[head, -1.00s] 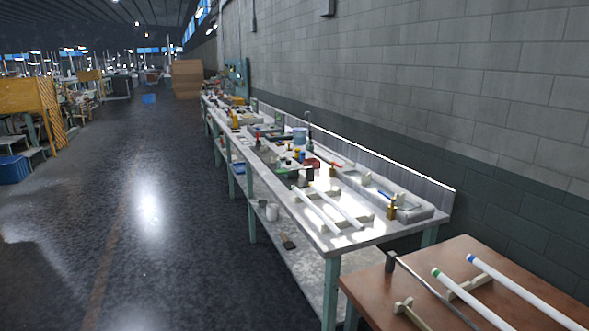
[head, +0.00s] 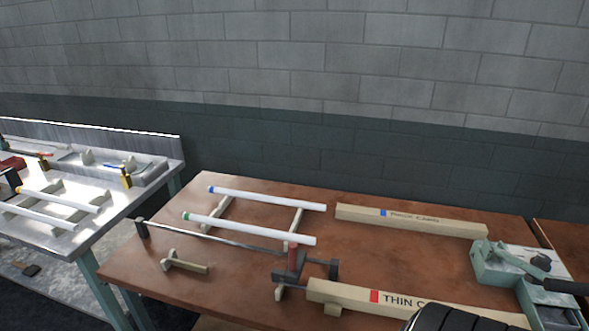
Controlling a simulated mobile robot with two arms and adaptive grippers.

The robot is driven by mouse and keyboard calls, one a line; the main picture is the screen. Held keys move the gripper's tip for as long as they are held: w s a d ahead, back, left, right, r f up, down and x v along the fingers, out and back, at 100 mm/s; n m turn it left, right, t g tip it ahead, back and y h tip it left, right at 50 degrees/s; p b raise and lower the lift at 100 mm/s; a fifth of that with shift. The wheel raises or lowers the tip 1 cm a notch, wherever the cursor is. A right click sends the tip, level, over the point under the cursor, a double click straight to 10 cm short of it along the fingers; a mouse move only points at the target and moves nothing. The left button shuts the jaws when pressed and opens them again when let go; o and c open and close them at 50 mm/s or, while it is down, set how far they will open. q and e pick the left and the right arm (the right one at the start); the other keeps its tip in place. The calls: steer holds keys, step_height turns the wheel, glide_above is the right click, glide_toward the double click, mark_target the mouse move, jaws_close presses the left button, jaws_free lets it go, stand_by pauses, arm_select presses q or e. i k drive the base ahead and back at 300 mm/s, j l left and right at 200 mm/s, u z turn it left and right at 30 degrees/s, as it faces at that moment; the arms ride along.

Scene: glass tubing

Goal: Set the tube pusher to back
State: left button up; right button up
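A long thin metal rod (head: 205,234), which seems to be the tube pusher, lies across the brown table (head: 130,272). Its left end has a dark upright block (head: 142,228). Its right end meets a dark bracket (head: 320,268) with a reddish upright post (head: 293,259). Two white tubes lie behind the rod on a pale rack (head: 293,228): one with a green end (head: 250,229) and one with a blue end (head: 265,198). Neither gripper shows. A black ribbed part at the bottom edge hides some of the front wooden bar.
The front wooden bar (head: 345,293) reads THIN and has a red mark. Another bar (head: 450,225) with a blue mark lies behind. A green-grey device (head: 495,270) with a black handle stands right. A cluttered grey bench (head: 110,205) adjoins left; a block wall stands behind.

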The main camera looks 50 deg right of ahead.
mark_target(291, 276)
steer(key=z, duration=1.5)
steer(key=j, duration=0.2)
